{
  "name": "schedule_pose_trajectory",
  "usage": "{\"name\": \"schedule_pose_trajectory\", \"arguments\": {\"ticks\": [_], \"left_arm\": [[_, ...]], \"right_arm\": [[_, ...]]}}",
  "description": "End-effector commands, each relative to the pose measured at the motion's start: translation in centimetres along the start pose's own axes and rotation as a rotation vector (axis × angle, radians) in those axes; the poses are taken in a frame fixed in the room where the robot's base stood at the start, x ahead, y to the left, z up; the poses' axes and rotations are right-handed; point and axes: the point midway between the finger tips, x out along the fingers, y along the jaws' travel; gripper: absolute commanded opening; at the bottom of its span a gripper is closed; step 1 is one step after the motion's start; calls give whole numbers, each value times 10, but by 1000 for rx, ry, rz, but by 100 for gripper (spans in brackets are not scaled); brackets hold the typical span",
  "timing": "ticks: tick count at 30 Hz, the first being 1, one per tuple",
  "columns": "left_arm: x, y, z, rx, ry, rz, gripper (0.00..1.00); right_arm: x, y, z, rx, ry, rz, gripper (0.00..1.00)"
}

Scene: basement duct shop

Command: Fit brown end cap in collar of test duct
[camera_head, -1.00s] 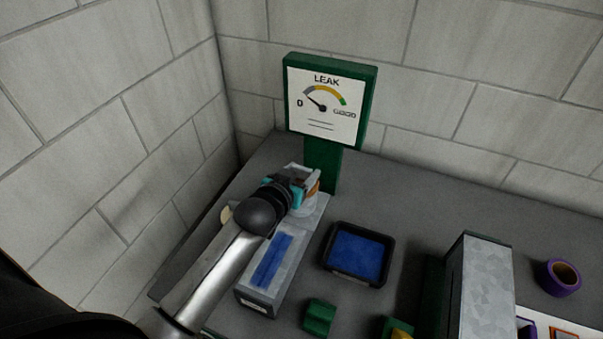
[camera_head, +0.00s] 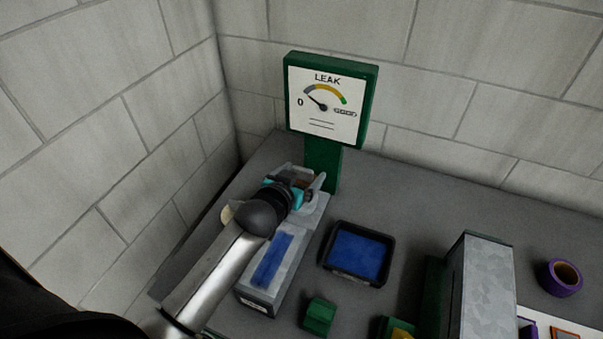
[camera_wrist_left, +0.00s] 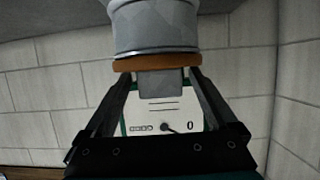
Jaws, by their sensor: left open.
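The grey test duct (camera_head: 298,246) lies along the left part of the table, with a blue panel on top. Its round grey collar (camera_wrist_left: 155,28) stands at the far end, largely hidden behind my gripper in the head view. The brown end cap (camera_wrist_left: 165,62) shows as a brown rim against the collar's mouth, with a grey tab (camera_wrist_left: 160,82) standing out of it. It looks level; how deep it sits cannot be told. My left gripper (camera_head: 304,177) is open, its fingers apart on either side of the tab. My right gripper is not in view.
A green leak gauge (camera_head: 325,105) stands behind the collar, its needle near 0. Right of the duct are a black tray (camera_head: 327,262) with a blue inside, a green block (camera_head: 319,316), a tall grey metal piece (camera_head: 484,290) and a purple roll (camera_head: 559,279). Block walls close the left and back.

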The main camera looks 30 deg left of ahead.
Motion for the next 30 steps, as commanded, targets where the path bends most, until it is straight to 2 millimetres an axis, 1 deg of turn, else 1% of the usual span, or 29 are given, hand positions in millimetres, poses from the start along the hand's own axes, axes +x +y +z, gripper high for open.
{"name": "schedule_pose_trajectory", "arguments": {"ticks": [5, 8, 21, 24, 30], "left_arm": [[-4, 0, -10, 2, 2, 0, 92], [-15, 0, -6, 1, -1, 0, 92], [-89, 0, -6, -1, -1, -1, 92], [-103, 0, -6, -1, -1, 0, 92], [-119, 0, -7, 0, 0, -1, 92]], "right_arm": [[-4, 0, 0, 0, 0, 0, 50], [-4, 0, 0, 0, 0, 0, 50], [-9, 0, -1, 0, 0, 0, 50], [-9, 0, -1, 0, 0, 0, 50], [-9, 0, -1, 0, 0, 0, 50]]}}
